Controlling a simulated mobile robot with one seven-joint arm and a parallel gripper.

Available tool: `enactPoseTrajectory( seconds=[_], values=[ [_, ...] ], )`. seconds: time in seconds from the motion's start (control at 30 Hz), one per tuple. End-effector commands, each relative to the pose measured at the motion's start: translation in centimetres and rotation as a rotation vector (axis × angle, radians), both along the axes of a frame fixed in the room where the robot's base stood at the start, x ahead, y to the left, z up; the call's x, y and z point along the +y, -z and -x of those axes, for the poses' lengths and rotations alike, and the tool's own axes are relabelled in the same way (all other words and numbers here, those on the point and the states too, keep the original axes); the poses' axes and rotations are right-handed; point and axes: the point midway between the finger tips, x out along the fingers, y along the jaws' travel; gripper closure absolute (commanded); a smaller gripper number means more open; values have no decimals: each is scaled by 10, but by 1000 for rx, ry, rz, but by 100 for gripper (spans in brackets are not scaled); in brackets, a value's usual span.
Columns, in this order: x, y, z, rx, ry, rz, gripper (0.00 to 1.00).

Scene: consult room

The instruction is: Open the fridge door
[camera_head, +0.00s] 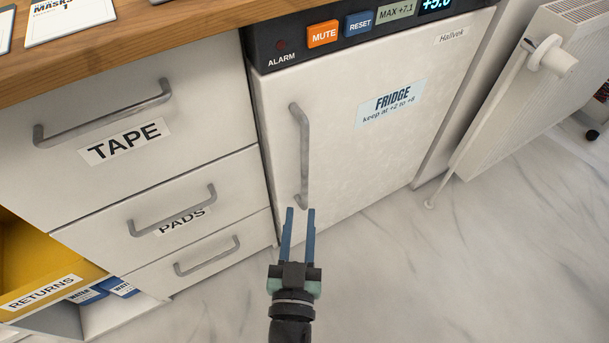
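The fridge door (350,150) is white, carries a "FRIDGE keep at +2 to +8" label, and looks shut. Its grey vertical bar handle (304,150) is on the door's left side. My gripper (300,211) has two blue fingers pointing up the picture, with a gap between them. The fingertips appear just below the handle's lower end in the picture. I see nothing between the fingers. I cannot tell how far the fingers are from the handle in depth.
Drawers labelled TAPE (125,141) and PADS (180,222) stand left of the fridge, with protruding handles. A yellow RETURNS bin (35,262) is at lower left. A white radiator (535,85) with a valve pipe stands at right. The marble floor (460,270) in front is clear.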

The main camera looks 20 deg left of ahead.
Motion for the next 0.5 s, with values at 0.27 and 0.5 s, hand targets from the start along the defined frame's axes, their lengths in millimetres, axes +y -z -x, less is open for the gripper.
enactPoseTrajectory(
  seconds=[0.27, 0.5],
  values=[
    [11, 2, -27, 0, -6, 0, 68],
    [24, 1, -69, 0, -4, 0, 68]
  ],
)
